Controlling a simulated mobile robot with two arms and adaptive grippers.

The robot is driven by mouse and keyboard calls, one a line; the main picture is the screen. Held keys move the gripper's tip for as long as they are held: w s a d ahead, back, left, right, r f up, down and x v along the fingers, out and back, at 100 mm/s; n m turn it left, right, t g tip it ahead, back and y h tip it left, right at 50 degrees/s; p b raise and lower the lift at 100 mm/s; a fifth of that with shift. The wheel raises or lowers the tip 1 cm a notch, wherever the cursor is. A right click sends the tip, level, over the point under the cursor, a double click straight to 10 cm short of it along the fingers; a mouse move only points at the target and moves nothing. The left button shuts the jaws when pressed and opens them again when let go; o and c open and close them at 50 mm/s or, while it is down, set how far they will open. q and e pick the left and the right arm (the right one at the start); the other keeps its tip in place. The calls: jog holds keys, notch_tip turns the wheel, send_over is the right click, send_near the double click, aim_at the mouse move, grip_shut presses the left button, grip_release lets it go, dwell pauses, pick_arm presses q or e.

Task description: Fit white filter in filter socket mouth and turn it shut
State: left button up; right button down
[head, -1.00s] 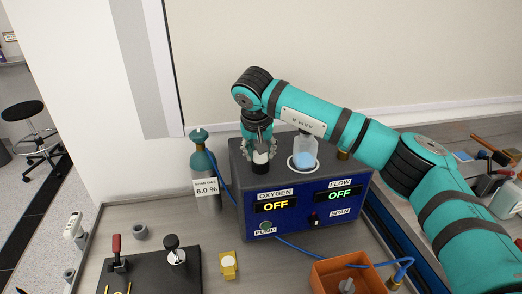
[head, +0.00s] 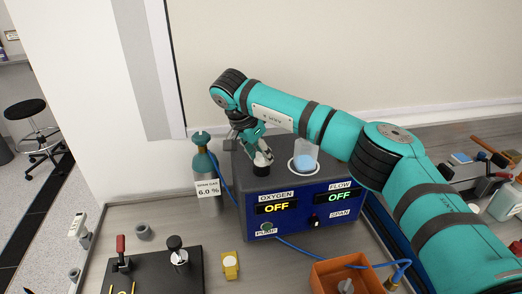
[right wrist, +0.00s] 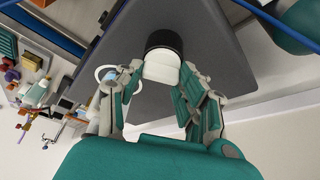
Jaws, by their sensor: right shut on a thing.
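The white filter (head: 262,158) is upright at the black filter socket (head: 262,170) on top of the blue and grey analyser box (head: 300,205). My right gripper (head: 259,147) is shut on the filter, coming down at a slant. In the right wrist view, the white filter (right wrist: 161,68) lies between the fingertips of my right gripper (right wrist: 161,74), in line with the black socket mouth (right wrist: 164,40). They look to be touching; I cannot tell how deep the filter sits. My left gripper is not in view.
A clear flow cup (head: 305,157) with blue inside stands just right of the socket. A teal span gas bottle (head: 203,165) stands left of the box. An orange bin (head: 345,275), yellow holder (head: 230,265) and black plate (head: 155,270) are in front.

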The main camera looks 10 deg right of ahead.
aim_at(261, 155)
jog(key=shift+r+m+g+h+p, duration=0.1)
jog(key=shift+m+g+h+p, duration=0.4)
jog(key=shift+m, duration=0.6)
jog(key=shift+c, duration=2.1)
grip_release()
jog(key=shift+r+p, duration=2.25)
jog(key=shift+r, duration=0.65)
jog(key=shift+f+y, duration=0.1)
jog(key=shift+y, duration=0.2)
